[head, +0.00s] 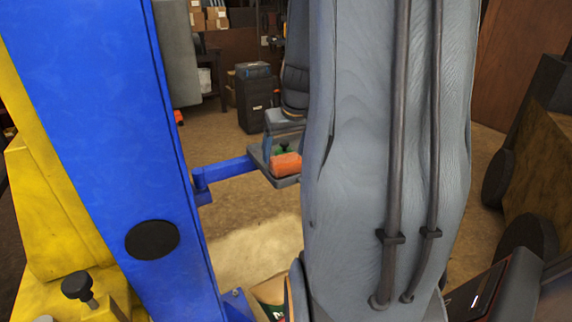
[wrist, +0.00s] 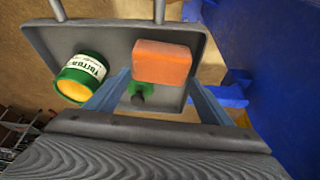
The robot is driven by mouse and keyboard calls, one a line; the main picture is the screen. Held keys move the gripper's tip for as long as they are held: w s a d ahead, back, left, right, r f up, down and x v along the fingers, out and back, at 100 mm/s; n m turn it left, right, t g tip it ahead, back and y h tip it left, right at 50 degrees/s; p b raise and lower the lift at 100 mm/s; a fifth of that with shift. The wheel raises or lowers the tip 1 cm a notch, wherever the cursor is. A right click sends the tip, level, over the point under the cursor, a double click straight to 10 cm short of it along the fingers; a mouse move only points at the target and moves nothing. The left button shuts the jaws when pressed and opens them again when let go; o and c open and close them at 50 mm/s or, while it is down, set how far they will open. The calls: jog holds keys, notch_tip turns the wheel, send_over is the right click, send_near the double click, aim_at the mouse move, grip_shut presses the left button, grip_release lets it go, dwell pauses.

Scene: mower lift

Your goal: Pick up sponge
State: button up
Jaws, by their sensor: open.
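The orange sponge (wrist: 162,62) is a block lying in a shallow grey tray (wrist: 60,37). It also shows in the head view (head: 286,164), in the tray (head: 286,182) on a blue arm. My gripper (wrist: 158,80) is open and points into the tray. Its two blue-grey fingers reach towards the left and right ends of the sponge, with no grip on it. I cannot tell whether a fingertip touches it. A small green and black object (wrist: 140,91) lies between the fingers, just on the near side of the sponge.
A green and yellow can (wrist: 80,78) lies in the tray close to the left finger. A blue post (head: 110,130) stands left of the tray in the head view. My arm hides the area right of the tray. A dark case (head: 254,97) stands behind.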

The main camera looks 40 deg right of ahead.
aim_at(285, 156)
jog(key=shift+x, duration=1.85)
jog(key=shift+s, duration=0.15)
jog(key=shift+d, duration=0.1)
jog(key=c, duration=0.7)
notch_tip(285, 156, up, 10)
jog(key=shift+f, duration=0.2)
jog(key=shift+r, duration=0.25)
